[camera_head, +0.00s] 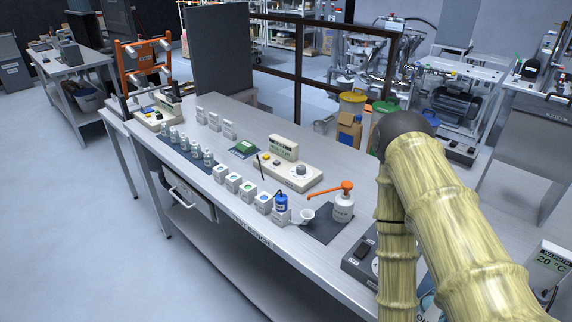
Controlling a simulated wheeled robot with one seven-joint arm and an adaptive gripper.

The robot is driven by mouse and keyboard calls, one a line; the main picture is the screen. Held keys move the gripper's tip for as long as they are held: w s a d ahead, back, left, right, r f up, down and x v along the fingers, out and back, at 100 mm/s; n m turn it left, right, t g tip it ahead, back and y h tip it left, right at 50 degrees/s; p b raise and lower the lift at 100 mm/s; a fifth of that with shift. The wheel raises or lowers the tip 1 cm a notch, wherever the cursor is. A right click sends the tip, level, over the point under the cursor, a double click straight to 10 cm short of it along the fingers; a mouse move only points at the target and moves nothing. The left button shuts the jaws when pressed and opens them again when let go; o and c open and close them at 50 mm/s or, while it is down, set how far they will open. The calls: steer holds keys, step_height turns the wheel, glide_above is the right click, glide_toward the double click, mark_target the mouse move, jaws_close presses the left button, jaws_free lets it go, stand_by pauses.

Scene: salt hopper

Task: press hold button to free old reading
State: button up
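A cream bench meter (287,176) lies on the steel bench. It has a raised display (284,148), a round knob (300,170) and a small yellow-orange spot near its left end; the display text and button labels are too small to read. A dark probe-like stick stands at its left end. A second cream box (157,118) with coloured buttons stands at the far left end of the bench. I cannot tell which control is the hold button. My arm comes in at the right and bends down past the bench's right part; my gripper is not in view.
Along the bench's (236,118) front edge stand several white blocks with coloured windows, small bottles on a dark mat, a blue bottle (281,201), a white cup (307,214) and an orange-topped pump bottle (343,205). A dark panel (222,50) rises behind. A grey device (361,258) sits near my arm.

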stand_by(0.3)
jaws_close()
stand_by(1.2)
